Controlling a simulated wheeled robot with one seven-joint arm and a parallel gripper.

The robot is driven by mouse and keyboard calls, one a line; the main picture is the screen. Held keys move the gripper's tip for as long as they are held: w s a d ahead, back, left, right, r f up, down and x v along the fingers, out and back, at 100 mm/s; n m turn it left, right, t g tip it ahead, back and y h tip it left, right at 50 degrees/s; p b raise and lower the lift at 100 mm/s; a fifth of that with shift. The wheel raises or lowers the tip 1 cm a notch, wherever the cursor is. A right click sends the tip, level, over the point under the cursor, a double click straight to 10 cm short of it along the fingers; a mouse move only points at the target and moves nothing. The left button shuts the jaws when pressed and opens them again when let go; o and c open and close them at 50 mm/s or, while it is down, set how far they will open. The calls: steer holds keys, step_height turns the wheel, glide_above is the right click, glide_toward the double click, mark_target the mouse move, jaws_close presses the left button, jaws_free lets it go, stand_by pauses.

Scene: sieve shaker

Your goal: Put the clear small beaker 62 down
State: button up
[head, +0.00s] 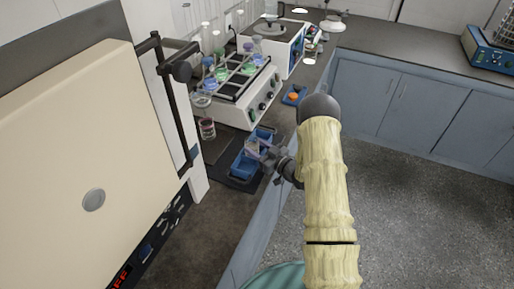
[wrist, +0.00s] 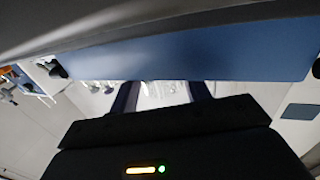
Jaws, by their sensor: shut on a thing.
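My gripper (head: 262,152) is over the blue tray on the bench, at the end of my outstretched arm. It is shut on the clear small beaker (head: 252,145), which is faint and see-through against the tray. In the wrist view the beaker (wrist: 163,94) shows as a pale glassy shape between the two dark fingers of my gripper (wrist: 163,100). The blue tray (head: 239,170) sits on a dark mat. I cannot tell whether the beaker touches the tray.
A beaker with reddish contents (head: 207,129) stands left of the tray. A white shaker (head: 245,108) holding several flasks is behind. A small blue dish (head: 289,101) holds an orange thing. A large cream-doored oven (head: 70,150) fills the left. Bare bench (head: 215,215) lies in front of the tray.

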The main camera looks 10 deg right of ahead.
steer(key=shift+f+b, duration=0.3)
steer(key=shift+b, duration=0.05)
steer(key=o, duration=1.2)
steer(key=shift+r+p, duration=0.2)
steer(key=shift+p, duration=0.2)
